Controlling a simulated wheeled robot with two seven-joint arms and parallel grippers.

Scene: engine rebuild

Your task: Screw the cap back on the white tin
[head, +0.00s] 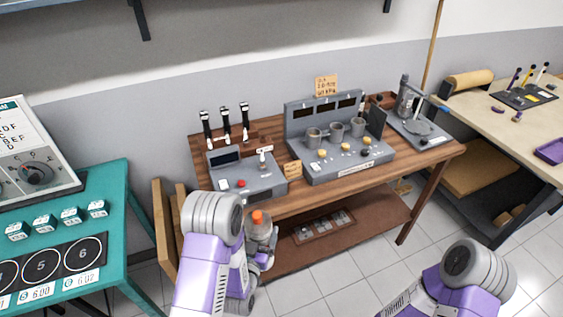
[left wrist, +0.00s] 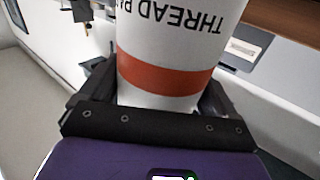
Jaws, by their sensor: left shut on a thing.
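The white tin (left wrist: 165,50) fills the upper middle of the left wrist view. It has an orange-red band and dark lettering that appears upside down, partly reading "THREAD". My left gripper (left wrist: 155,98) is shut on the tin, one dark finger on each side. The tin's far end is cut off by the frame edge. In the head view a small orange piece (head: 257,217) shows beside my left arm, in front of the bench. I cannot tell whether it is the cap or part of the tin. My right arm is at the lower right; its gripper is out of view.
A wooden bench (head: 292,203) carries a grey console (head: 245,178) at left, a grey station with several cups (head: 350,160) and a press stand (head: 415,115). A teal table (head: 120,200) stands at left, a beige table (head: 500,135) at right. Open tiled floor (head: 345,280) lies in front.

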